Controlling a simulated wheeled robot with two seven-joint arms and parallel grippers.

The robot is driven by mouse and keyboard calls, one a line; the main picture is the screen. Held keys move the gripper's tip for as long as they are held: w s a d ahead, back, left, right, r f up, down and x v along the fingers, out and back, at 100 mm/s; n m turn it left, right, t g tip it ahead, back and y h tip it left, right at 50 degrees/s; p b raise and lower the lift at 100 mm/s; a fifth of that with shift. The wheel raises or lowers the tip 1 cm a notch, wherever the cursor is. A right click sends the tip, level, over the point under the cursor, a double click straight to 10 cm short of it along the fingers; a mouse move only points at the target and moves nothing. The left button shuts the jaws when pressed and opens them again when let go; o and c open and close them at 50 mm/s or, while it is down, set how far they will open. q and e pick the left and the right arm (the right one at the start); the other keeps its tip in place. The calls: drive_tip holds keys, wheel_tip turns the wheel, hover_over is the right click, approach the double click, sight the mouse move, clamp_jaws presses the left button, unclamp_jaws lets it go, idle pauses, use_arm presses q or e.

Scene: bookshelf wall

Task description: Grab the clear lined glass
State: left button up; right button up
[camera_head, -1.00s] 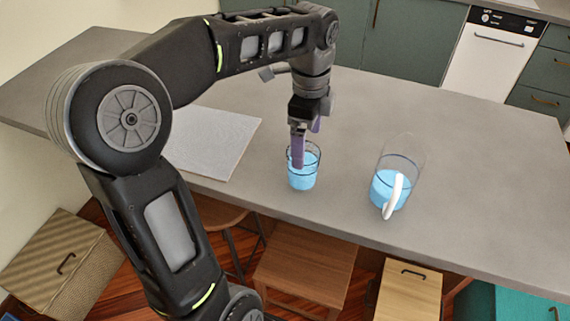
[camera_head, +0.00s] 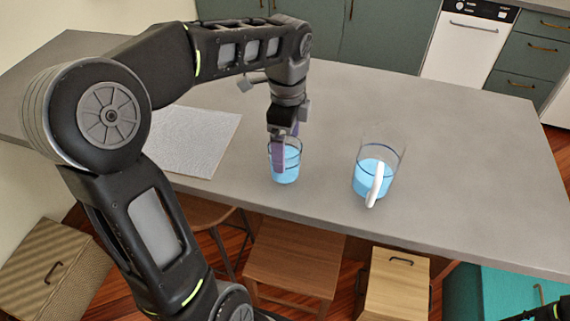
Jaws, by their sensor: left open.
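A clear glass (camera_head: 289,174) with a dark line around it and blue liquid inside stands upright on the grey counter. My left gripper (camera_head: 284,150) points down at it from above, its jaws open. One purple finger overlaps the glass's left side in the picture; the other shows behind, near the far rim. I cannot tell whether either finger touches the glass or reaches inside it. To the right stands a larger clear jug (camera_head: 365,178) with a dark line, blue liquid and a white handle. My right gripper is out of view.
A pale textured board (camera_head: 195,140) lies on the counter (camera_head: 450,150), left of the glass. The counter is clear behind and right of the jug. Wooden stools (camera_head: 295,258) stand below the front edge. A dark piece of my body shows at bottom right.

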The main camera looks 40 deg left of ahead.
use_arm(q)
drive_tip(key=f, duration=0.5)
drive_tip(key=shift+s+p, duration=0.2)
drive_tip(key=shift+p, duration=0.2)
drive_tip(key=shift+r, duration=0.1)
drive_tip(key=c, duration=1.9)
drive_tip(key=shift+c, duration=0.2)
wheel_tip(320, 180, up, 10)
drive_tip(key=shift+b, duration=0.4)
